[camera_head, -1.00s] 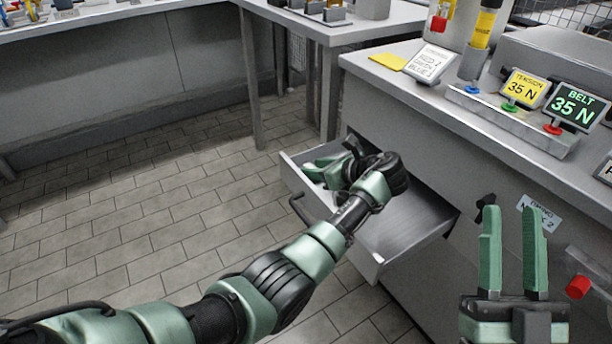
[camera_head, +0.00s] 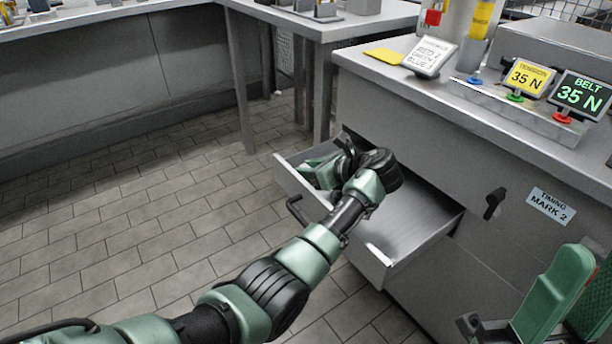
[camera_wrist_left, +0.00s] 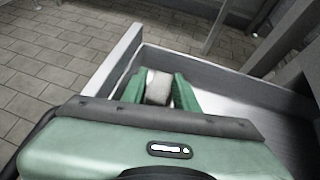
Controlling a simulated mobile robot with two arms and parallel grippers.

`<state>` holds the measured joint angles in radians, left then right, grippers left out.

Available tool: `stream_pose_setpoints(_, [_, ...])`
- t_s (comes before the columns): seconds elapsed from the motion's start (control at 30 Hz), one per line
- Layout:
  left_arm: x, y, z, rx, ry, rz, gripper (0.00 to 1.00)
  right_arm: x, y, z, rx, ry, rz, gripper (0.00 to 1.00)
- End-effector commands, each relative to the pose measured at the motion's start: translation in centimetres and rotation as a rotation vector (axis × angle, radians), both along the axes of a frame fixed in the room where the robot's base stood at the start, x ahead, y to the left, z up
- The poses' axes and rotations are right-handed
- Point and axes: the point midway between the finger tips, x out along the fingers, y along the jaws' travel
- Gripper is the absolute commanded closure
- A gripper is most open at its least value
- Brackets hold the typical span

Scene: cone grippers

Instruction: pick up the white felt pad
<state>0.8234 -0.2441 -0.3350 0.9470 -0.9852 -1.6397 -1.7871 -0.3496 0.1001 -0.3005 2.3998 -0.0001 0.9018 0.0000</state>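The open drawer (camera_head: 410,225) juts out from the grey cabinet. My left gripper (camera_head: 322,172) reaches down into its far left corner; the wrist hides much of the fingers in the head view. In the left wrist view the white felt pad (camera_wrist_left: 158,88) stands between the two green fingers of this gripper (camera_wrist_left: 158,95). Both fingers appear to touch its sides; its lower part is hidden by the gripper body. My right gripper (camera_head: 573,290) is at the lower right of the head view, partly cut off, its fingers apart and nothing seen between them.
The drawer floor (camera_wrist_left: 225,105) right of the gripper is bare. Above stands the cabinet top with a yellow pad (camera_head: 383,56), a tilted sign (camera_head: 430,56) and two 35 N displays (camera_head: 528,77). A black knob (camera_head: 494,203) sticks out of the cabinet front.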

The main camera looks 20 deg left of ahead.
Motion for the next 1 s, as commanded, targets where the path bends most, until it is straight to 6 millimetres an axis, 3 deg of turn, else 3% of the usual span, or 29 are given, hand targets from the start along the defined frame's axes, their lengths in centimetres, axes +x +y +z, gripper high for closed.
stream_pose_setpoints(0.03, [0.0,0.0,0.0,0.000,0.000,0.000,0.88,0.0,0.0,0.0,0.000,0.000,0.000,0.64])
stream_pose_setpoints(0.1, [0.0,0.0,0.0,0.000,0.000,0.000,1.00,0.0,0.0,0.0,0.000,0.001,0.000,0.64])
stream_pose_setpoints(0.57, [0.0,0.0,0.5,0.000,0.000,0.000,1.00,0.6,0.2,0.2,-0.009,0.026,-0.001,0.64])
stream_pose_setpoints(0.83, [0.0,0.0,3.2,0.000,-0.002,0.000,1.00,4.9,1.1,-0.4,-0.079,0.245,-0.015,0.64])
stream_pose_setpoints(1.0, [0.0,0.0,5.7,-0.001,-0.004,0.000,1.00,9.0,1.9,-2.6,-0.152,0.480,-0.027,0.64])
